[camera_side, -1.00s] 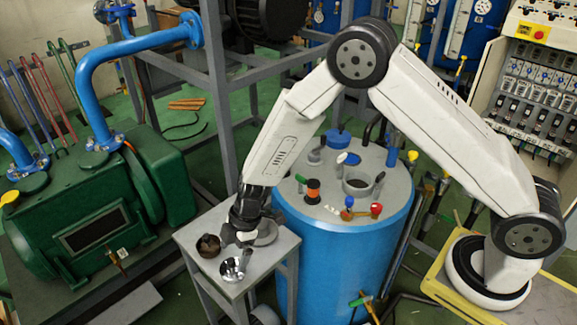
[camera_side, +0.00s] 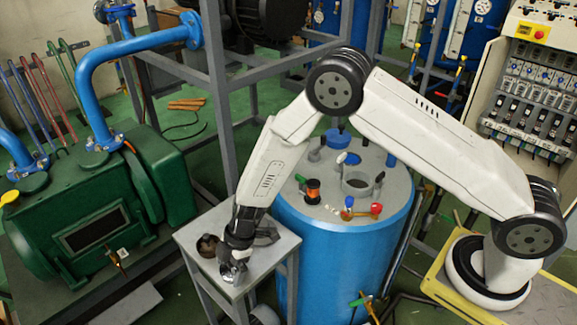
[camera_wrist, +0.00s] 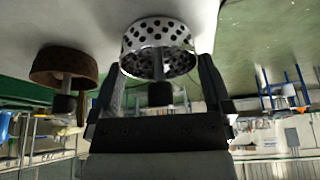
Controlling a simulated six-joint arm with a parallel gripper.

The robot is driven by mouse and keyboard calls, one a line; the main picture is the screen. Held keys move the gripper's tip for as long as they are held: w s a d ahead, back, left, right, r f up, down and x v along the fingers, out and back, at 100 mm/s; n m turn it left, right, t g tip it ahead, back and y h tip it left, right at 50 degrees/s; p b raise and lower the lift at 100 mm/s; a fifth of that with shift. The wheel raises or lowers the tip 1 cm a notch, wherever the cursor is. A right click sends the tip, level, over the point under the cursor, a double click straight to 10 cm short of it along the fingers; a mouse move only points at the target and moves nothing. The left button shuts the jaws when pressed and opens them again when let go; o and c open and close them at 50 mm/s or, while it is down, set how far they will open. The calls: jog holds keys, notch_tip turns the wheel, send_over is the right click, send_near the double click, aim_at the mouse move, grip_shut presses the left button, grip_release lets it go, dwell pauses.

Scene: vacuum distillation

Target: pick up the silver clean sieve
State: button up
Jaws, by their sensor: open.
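The silver sieve (camera_wrist: 158,36) is a shiny perforated cup with a stem and a dark knob, at the top middle of the wrist view. In the side view the silver sieve (camera_side: 231,277) is partly hidden under my gripper (camera_side: 235,262) on the small grey table. In the wrist view my gripper (camera_wrist: 158,72) is open, one finger on each side of the sieve's stem and knob. I cannot tell if a finger touches it. A brown, rusty-looking sieve (camera_wrist: 64,66) stands to the left; it also shows in the side view (camera_side: 207,245).
The small grey table (camera_side: 262,262) is narrow. A grey round piece (camera_side: 266,235) lies on it behind my gripper. A blue tank (camera_side: 335,250) stands close on the right, with fittings on top. A green machine (camera_side: 90,225) stands to the left.

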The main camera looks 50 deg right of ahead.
jog(key=c, duration=1.1)
jog(key=shift+r, duration=0.1)
grip_shut()
jog(key=shift+r, duration=0.8)
jog(key=s+d+r, duration=0.5)
jog(key=s+r, duration=0.6)
jog(key=s, duration=0.2)
jog(key=shift+r, duration=0.1)
